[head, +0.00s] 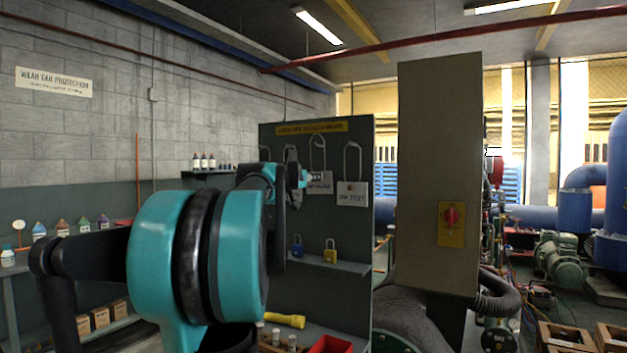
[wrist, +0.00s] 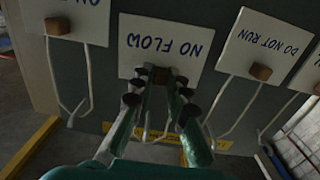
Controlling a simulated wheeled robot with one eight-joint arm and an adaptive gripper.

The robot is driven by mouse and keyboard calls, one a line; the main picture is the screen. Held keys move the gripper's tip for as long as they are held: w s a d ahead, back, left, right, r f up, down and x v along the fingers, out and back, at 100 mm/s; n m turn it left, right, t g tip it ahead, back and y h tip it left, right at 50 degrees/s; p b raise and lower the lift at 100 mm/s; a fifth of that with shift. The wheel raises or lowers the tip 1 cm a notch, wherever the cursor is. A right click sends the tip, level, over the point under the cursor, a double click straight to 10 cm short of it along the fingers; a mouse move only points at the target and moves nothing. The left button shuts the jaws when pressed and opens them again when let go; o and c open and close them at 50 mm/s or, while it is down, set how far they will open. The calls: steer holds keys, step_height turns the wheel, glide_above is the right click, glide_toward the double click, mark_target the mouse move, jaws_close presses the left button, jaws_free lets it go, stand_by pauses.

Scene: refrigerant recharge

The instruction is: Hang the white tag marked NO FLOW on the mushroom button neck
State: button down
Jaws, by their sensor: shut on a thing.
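The white NO FLOW tag (wrist: 165,42) appears upside down in the wrist view, with a brown block at its lower edge and a wire loop below. My gripper (wrist: 160,80) is shut on that brown block. In the head view my gripper (head: 307,178) is at the grey tag board, and the tag (head: 321,184) shows partly behind it. The tag is in line with its neighbours at the board; whether it still bears on its hook is hidden. The red mushroom button (head: 451,216) sits on a yellow plate on the tall grey cabinet, right of the board. Its neck is not clearly visible.
The ON TEST tag (head: 352,196) and the DO NOT RUN tag (wrist: 264,45) hang close on either side. A board shelf holds blue and yellow padlocks (head: 330,251). The tall cabinet (head: 438,130) stands right of the board (head: 270,130), with a narrow gap between.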

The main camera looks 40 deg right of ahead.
steer(key=v, duration=0.8)
steer(key=shift+a, duration=0.25)
stand_by(0.4)
stand_by(0.5)
steer(key=w+a+f+n+t+y, duration=0.25)
steer(key=w+a+f, duration=0.25)
steer(key=w+f, duration=0.4)
steer(key=w+a+f+n+t+y, duration=0.25)
steer(key=w+a+f+t, duration=0.2)
steer(key=w+f, duration=0.5)
steer(key=w+a+f+n+t+y, duration=0.25)
steer(key=w+a+f, duration=0.35)
steer(key=w, duration=0.5)
steer(key=w+a+f+n+t+y, duration=0.2)
steer(key=a+f+y, duration=0.3)
steer(key=a+f, duration=0.6)
steer(key=w+a+f+n+t+y, duration=0.2)
steer(key=a+f+n+y, duration=0.3)
steer(key=a+f, duration=0.7)
steer(key=a, duration=0.5)
steer(key=shift+a+f, duration=0.15)
steer(key=shift+a, duration=0.1)
